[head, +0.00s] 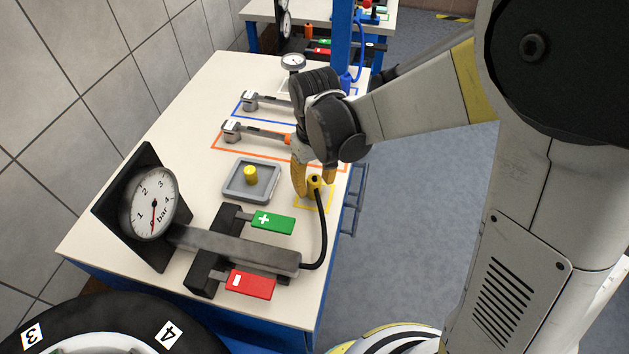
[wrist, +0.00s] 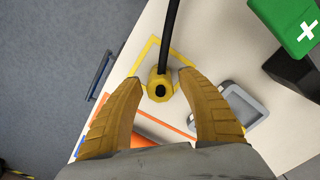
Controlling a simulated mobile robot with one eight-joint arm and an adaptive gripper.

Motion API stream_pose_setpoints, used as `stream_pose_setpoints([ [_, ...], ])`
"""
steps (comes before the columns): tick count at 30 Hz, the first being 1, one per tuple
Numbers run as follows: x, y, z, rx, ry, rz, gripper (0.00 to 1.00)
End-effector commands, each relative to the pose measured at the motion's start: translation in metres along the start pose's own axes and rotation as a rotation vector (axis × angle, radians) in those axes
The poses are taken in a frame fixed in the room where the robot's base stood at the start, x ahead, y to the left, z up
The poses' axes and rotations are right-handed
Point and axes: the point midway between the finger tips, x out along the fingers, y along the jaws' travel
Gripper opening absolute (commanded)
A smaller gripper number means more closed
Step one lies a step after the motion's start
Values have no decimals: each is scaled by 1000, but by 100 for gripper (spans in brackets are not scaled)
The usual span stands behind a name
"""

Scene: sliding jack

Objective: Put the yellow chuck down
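The yellow chuck (head: 315,183), on the end of a black hose (head: 323,230), stands at the yellow outlined square (head: 300,205) near the table's right edge. In the wrist view, the chuck (wrist: 160,88) shows from above, with the outline (wrist: 146,52) around it. My gripper (head: 314,188) is open above the square, its yellow fingers on either side of the chuck. In the wrist view, my gripper (wrist: 162,80) shows clear gaps between both fingers and the chuck. The chuck's underside is hidden, so exact contact with the table is hard to tell.
A grey tray (head: 233,194) with a yellow cap (head: 251,175) lies left of the chuck. The gauge (head: 152,203) and the green plus (head: 272,222) and red minus (head: 250,284) pedals are nearer. Two wrench-like tools lie behind, one in an orange outline (head: 215,147).

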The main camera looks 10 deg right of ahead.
Motion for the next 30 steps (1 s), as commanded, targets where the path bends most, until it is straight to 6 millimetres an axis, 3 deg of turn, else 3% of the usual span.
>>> stream_pose_setpoints([
  [7, -1, 0, 0, 0, 0, 0, 46],
  [11, -12, 0, 0, 0, 0, 0, 46],
  [21, -87, 0, 0, 0, 0, 0, 46],
  [30, -124, 1, 2, 3, 4, 1, 46],
])
